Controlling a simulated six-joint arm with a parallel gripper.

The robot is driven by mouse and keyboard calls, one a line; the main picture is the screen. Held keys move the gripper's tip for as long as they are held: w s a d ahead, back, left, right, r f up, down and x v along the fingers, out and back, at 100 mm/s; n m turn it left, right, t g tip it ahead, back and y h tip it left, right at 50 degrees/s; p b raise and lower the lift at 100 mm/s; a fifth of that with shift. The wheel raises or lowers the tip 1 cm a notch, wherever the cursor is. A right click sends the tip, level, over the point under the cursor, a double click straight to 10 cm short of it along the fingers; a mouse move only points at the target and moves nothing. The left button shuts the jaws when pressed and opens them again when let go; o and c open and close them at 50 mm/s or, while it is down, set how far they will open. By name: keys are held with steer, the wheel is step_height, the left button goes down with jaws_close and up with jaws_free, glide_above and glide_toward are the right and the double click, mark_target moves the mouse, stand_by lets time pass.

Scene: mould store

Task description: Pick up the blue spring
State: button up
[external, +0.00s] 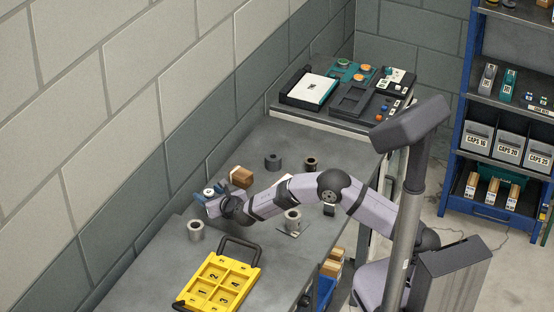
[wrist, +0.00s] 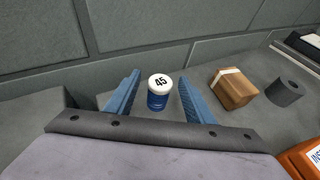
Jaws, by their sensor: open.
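A short blue cylinder with a white top marked 45 stands upright in the wrist view and looks to be the blue spring (wrist: 158,100); coils cannot be made out. My gripper (wrist: 160,82) is open, with one blue finger on each side of it and gaps between. The fingers do not appear to touch it. In the external view my gripper (external: 210,195) is low over the grey bench near the wall, and the spring's white top (external: 209,190) shows between the fingers. The spring's lower part is hidden there.
A brown box (wrist: 235,88) and a grey hollow cylinder (wrist: 284,92) stand to the right. Other grey cylinders (external: 196,231) are on the bench (external: 150,265). A yellow numbered tray (external: 238,266) lies nearer the front. The wall (external: 150,190) is close behind the spring.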

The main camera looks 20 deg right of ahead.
steer(key=c, duration=1.2)
